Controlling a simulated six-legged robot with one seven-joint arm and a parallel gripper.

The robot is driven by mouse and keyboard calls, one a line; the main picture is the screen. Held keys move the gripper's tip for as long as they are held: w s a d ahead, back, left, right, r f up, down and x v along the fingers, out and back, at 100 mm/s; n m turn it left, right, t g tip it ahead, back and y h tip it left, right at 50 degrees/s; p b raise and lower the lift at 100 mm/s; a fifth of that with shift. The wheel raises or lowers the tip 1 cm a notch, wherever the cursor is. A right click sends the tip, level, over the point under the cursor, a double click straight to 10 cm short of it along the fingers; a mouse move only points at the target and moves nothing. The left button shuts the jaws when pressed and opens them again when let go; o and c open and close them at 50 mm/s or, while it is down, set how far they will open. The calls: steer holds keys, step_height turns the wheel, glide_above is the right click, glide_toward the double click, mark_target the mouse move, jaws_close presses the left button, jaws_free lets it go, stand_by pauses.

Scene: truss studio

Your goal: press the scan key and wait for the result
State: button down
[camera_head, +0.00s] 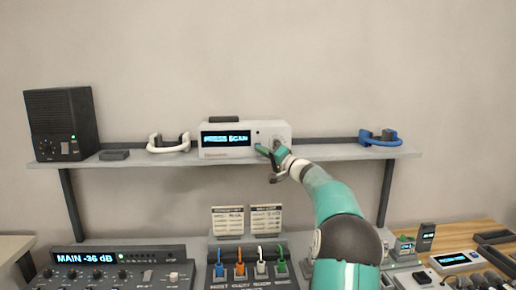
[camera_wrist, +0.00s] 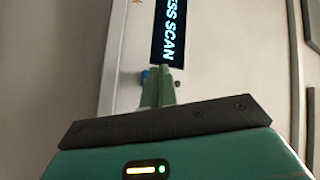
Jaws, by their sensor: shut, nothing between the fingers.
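The white scanner unit (camera_head: 280,131) stands on the shelf. Its dark display (camera_head: 226,138) reads PRESS SCAN, and part of that text also shows in the wrist view (camera_wrist: 170,35). My gripper (camera_head: 263,150) is shut and empty, with its green fingertips in front of the unit's face, just right of the display. In the wrist view the fingertips (camera_wrist: 160,70) partly cover a small blue key (camera_wrist: 145,76). A small dark button (camera_wrist: 177,84) shows beside them. I cannot tell whether the fingertips touch the blue key. A round knob on the unit is partly behind my gripper.
A black speaker (camera_head: 62,124) and white headphones (camera_head: 169,143) are left of the unit; blue headphones (camera_head: 380,137) are to the right. Below the shelf (camera_head: 130,162) are a mixer (camera_head: 120,268), a panel with coloured plugs (camera_head: 250,270) and small devices on a wooden desk.

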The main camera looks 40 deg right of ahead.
steer(key=shift+w+d, duration=0.25)
steer(key=shift+w, duration=0.05)
steer(key=shift+w+d, duration=0.2)
steer(key=shift+w, duration=0.1)
stand_by(0.7)
steer(key=shift+s+a, duration=0.45)
steer(key=shift+s, duration=0.2)
stand_by(0.3)
steer(key=s+a, duration=0.1)
steer(key=s, duration=0.1)
steer(key=s+a, duration=0.1)
steer(key=s, duration=0.1)
steer(key=shift+a, duration=0.4)
steer(key=shift+a, duration=0.1)
stand_by(0.6)
